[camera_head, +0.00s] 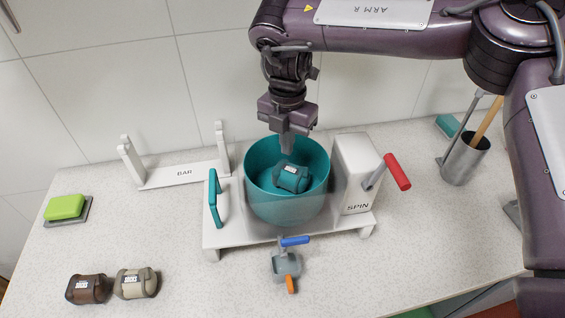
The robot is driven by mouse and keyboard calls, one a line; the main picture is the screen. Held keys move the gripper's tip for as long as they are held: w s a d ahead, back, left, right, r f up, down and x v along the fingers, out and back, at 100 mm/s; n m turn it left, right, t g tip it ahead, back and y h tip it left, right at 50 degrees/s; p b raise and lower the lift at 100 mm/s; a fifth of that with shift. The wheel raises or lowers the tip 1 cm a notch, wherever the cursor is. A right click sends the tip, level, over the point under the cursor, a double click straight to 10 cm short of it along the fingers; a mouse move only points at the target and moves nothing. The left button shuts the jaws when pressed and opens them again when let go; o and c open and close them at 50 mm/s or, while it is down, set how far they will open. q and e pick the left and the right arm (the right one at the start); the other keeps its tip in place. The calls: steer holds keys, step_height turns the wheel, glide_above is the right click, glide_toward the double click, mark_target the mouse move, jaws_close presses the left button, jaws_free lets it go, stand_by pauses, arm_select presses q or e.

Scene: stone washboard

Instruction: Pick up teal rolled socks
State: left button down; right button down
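The teal rolled socks (291,177), with a small white label, lie inside the teal bowl (262,203) of the spin washer. My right arm comes in from the upper right, and my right gripper (287,146) points down over the bowl's back part. Its fingertips are just behind and above the socks in the picture. The fingers overlap from this angle, so I cannot tell whether they are open or shut, or whether they touch the socks. My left gripper is not in view.
A white SPIN box (358,172) with a red-handled crank (396,171) stands right of the bowl. A teal handle (214,198) is at its left.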

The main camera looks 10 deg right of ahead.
mark_target(283, 169)
step_height(283, 169, up, 11)
steer(key=a, duration=0.1)
steer(key=c, duration=2.1)
jaws_free()
steer(key=shift+f, duration=0.15)
steer(key=o, duration=1.7)
steer(key=shift+c, duration=0.2)
